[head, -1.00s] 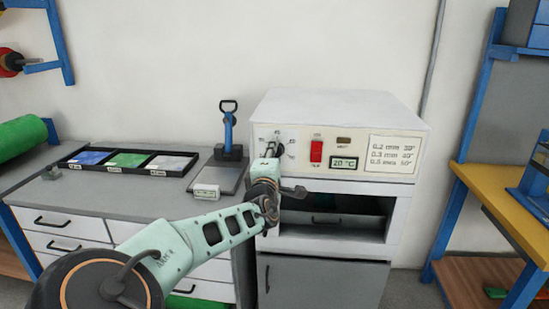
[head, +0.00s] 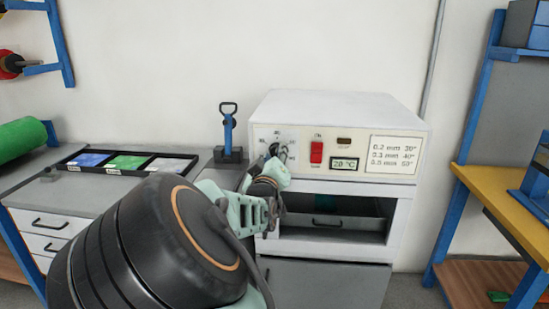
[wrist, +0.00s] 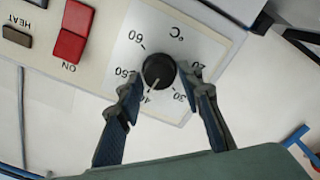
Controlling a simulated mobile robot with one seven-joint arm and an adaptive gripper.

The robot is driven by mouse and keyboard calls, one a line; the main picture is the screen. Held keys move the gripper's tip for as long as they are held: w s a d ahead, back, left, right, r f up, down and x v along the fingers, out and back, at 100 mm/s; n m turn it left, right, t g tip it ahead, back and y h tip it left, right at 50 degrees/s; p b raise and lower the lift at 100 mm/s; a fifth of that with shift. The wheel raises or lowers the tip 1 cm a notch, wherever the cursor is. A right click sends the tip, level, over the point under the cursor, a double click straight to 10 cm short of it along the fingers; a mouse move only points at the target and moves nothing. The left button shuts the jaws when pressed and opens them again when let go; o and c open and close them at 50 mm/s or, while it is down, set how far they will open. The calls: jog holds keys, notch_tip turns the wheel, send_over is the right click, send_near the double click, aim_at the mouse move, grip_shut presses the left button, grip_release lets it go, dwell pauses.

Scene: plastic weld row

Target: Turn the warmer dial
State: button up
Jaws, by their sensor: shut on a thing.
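The warmer (head: 345,108) is a white box with controls on its front panel. Its round black dial (wrist: 157,68) sits in a white plate marked 20 to 60 °C in the wrist view. The dial's pale pointer line is at about the 40 mark. My gripper (wrist: 161,80) is shut on the dial, one finger on each side. In the head view, my gripper (head: 280,158) is at the panel's left part and hides much of the dial. The display (head: 345,163) reads 20 °C.
A red switch (head: 316,153) is right of the dial, with a thickness and temperature chart (head: 396,157) farther right. An open drawer bay (head: 335,225) lies below the panel. A left bench holds a tray of coloured sheets (head: 117,172) and a blue-handled press (head: 229,135).

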jog(key=shift+d+m+b, duration=0.15)
jog(key=shift+m+b, duration=2.4)
jog(key=shift+m, duration=2.55)
jog(key=o, duration=1.1)
jog(key=s, duration=1.2)
jog(key=shift+a, duration=0.25)
